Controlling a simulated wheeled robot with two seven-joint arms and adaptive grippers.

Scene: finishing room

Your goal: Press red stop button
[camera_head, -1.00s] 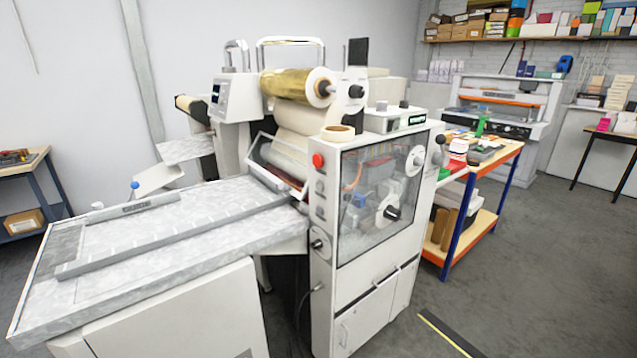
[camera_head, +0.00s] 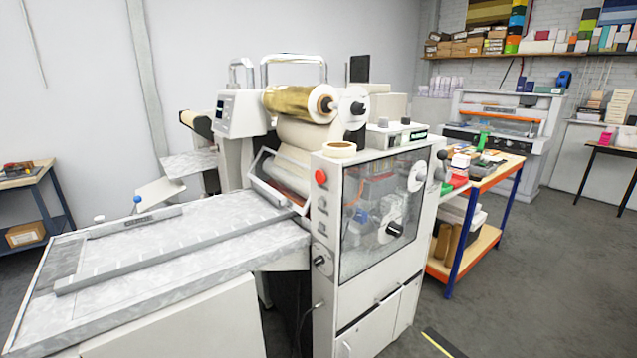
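The red stop button (camera_head: 321,176) is a small round red knob on the narrow front face of the white laminating machine (camera_head: 325,290), near its top left corner. Darker controls sit below it in a column. The button is unobstructed in the head view. Neither of my grippers shows in the head view.
A long grey feed table (camera_head: 190,250) extends from the machine to the left. An orange and blue workbench (camera_head: 490,180) with tools stands behind it at right. A small table (camera_head: 30,180) stands at far left. Grey floor (camera_head: 530,290) is open at right.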

